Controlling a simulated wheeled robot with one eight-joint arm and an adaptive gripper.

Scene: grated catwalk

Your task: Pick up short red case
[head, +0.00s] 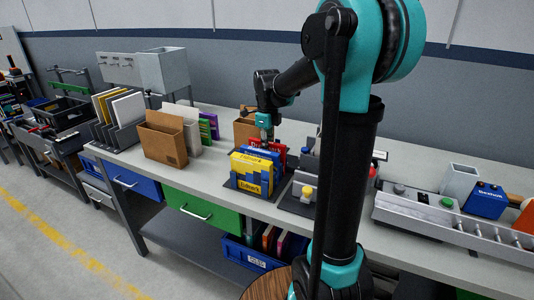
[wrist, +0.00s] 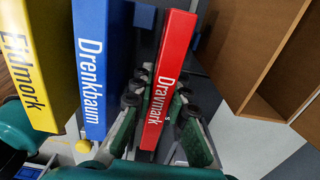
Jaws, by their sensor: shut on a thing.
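A red case marked "Dravmark" (wrist: 168,75) stands between my gripper's two green-padded fingers (wrist: 158,105) in the wrist view. The fingers press on its two sides, and my gripper is shut on it. In the head view my gripper (head: 265,128) reaches down from above into a group of cases in a dark holder. Red (head: 280,150) shows there behind the yellow case, partly hidden. I cannot tell whether the red case is lifted off its base.
A blue case "Drenkbaum" (wrist: 91,65) and a yellow case "Eidmork" (wrist: 32,60) stand left of the red case. An open brown box (wrist: 262,50) is at right. On the bench are a cardboard file box (head: 163,140) and a grey fixture with a yellow knob (head: 307,192).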

